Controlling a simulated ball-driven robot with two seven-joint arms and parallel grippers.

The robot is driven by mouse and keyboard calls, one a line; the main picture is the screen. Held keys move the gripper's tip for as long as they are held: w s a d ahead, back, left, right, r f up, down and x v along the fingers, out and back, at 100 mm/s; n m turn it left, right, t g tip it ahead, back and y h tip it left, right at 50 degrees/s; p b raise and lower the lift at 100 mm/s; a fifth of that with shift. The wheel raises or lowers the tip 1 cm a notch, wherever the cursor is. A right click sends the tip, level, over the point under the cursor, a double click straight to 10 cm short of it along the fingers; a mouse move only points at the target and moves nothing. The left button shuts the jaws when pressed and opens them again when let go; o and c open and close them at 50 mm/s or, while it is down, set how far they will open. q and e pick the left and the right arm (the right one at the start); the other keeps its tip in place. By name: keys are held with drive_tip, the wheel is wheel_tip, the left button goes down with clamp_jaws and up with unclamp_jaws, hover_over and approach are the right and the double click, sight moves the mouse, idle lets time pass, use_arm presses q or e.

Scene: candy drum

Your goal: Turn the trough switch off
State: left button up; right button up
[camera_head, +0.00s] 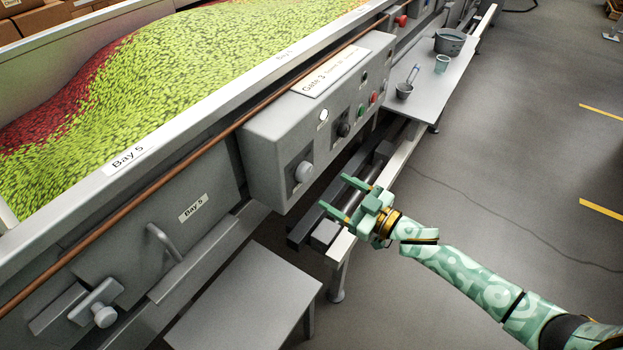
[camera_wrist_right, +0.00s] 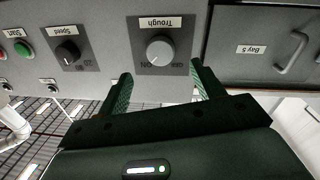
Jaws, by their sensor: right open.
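The trough switch is a round grey knob (camera_wrist_right: 160,50) on the grey control panel, beside a label reading "Trough" (camera_wrist_right: 161,22) in the right wrist view. ON and OFF marks are beside the knob, but I cannot tell which one it points at. The knob also shows low on the panel in the head view (camera_head: 304,171). My right gripper (camera_head: 350,191) is open and empty, a short way out from the panel. In the right wrist view its fingers (camera_wrist_right: 161,76) stand on either side of the knob's line, apart from it. My left gripper is not in view.
The control panel (camera_head: 262,143) also carries a black speed knob (camera_wrist_right: 67,52) and a green start button (camera_wrist_right: 22,48). A trough of green and red candy (camera_head: 200,60) lies behind. A side shelf (camera_head: 440,90) holds a pot and cups. A grey step (camera_head: 245,305) stands below left.

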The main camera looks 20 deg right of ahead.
sight(308, 176)
drive_tip(key=b+x, duration=0.1)
drive_tip(key=x, duration=0.6)
drive_tip(key=shift+f+b, duration=0.1)
drive_tip(key=shift+b, duration=0.3)
drive_tip(key=shift+w+a, duration=0.3)
drive_tip(key=shift+w, duration=0.15)
drive_tip(key=c, duration=1)
